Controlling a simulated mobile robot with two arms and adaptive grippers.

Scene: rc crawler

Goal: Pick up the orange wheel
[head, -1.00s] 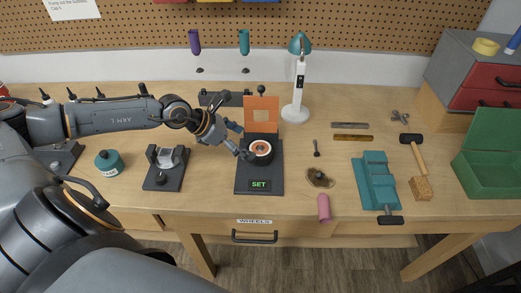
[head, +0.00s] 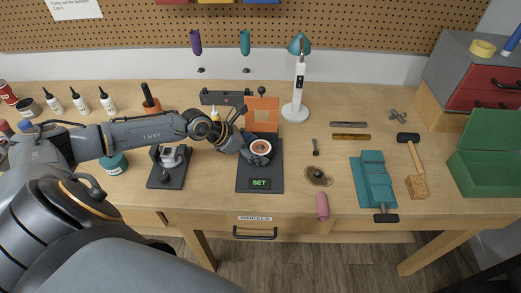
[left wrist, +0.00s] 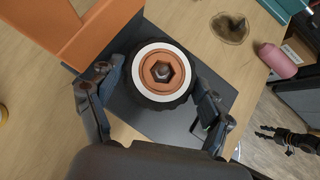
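The orange wheel (head: 261,147) has an orange hub, a white ring and a dark tyre. It sits on a black stand (head: 259,174) with a green SET display and an orange upright plate (head: 263,108). In the left wrist view the wheel (left wrist: 162,72) is face up, with a hexagonal recess in its hub. My left gripper (head: 249,146) is low at the wheel's left side in the head view. In the left wrist view its open fingers (left wrist: 157,100) stand on either side of the wheel. A dark gripper, seemingly my right one (left wrist: 275,138), shows small at the right edge.
A small black stand with a clear holder (head: 170,165) is to the left, under my arm. A brown disc (head: 318,175), a pink cylinder (head: 322,206) and a teal vise (head: 373,181) are to the right.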

